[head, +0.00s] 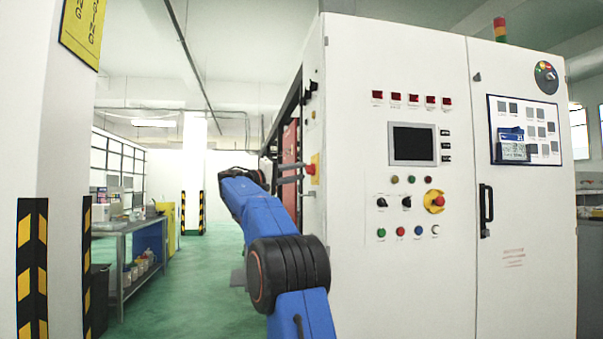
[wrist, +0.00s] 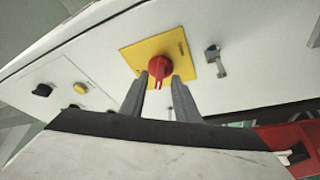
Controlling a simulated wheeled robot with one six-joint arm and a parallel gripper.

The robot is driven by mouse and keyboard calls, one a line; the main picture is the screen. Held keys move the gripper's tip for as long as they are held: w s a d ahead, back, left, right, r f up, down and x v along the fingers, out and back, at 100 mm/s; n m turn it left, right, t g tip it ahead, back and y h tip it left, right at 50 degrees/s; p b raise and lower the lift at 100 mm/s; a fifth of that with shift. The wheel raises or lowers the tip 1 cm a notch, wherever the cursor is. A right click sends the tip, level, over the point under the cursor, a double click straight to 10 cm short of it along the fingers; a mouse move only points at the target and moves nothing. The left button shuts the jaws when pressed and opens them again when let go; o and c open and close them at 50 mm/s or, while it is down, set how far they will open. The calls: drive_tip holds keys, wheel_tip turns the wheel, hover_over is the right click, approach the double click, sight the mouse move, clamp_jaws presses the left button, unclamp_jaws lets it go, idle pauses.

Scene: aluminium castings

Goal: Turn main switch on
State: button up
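The main switch is a red rotary knob (wrist: 159,67) on a square yellow plate (wrist: 128,54), seen in the wrist view on a white cabinet side. In the head view the red and yellow switch (head: 313,168) shows edge-on at the cabinet's left side. My gripper (wrist: 160,76) has its two grey fingers apart, one on each side of the knob's lower part in the wrist view. A gap shows between the fingers below the knob; I cannot tell whether the tips touch it.
The white cabinet (head: 350,250) fills the right, with a screen (head: 413,144), buttons and another red-yellow knob (head: 434,201) on its front. A latch (wrist: 215,60) sits beside the yellow plate. A workbench (head: 125,240) stands at left; the green floor (head: 190,290) between is clear.

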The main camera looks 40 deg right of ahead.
drive_tip(key=shift+x, duration=1)
clamp_jaws()
drive_tip(key=shift+f+m, duration=0.1)
drive_tip(key=shift+m, duration=0.2)
drive_tip(key=m+g, duration=0.1)
drive_tip(key=m, duration=0.1)
drive_tip(key=m+g, duration=0.1)
drive_tip(key=m, duration=0.2)
drive_tip(key=m+g, duration=0.1)
drive_tip(key=m, duration=0.2)
drive_tip(key=shift+w+d+f+g+h, duration=0.15)
drive_tip(key=shift+w+f+g+h, duration=0.15)
drive_tip(key=shift+h, duration=0.1)
drive_tip(key=m+g, duration=0.2)
drive_tip(key=m, duration=0.1)
drive_tip(key=m+g+y, duration=0.1)
drive_tip(key=m, duration=0.3)
drive_tip(key=shift+w+d+g, duration=0.1)
drive_tip(key=shift+g, duration=0.3)
drive_tip(key=shift+m+y, duration=0.3)
drive_tip(key=shift+m, duration=0.2)
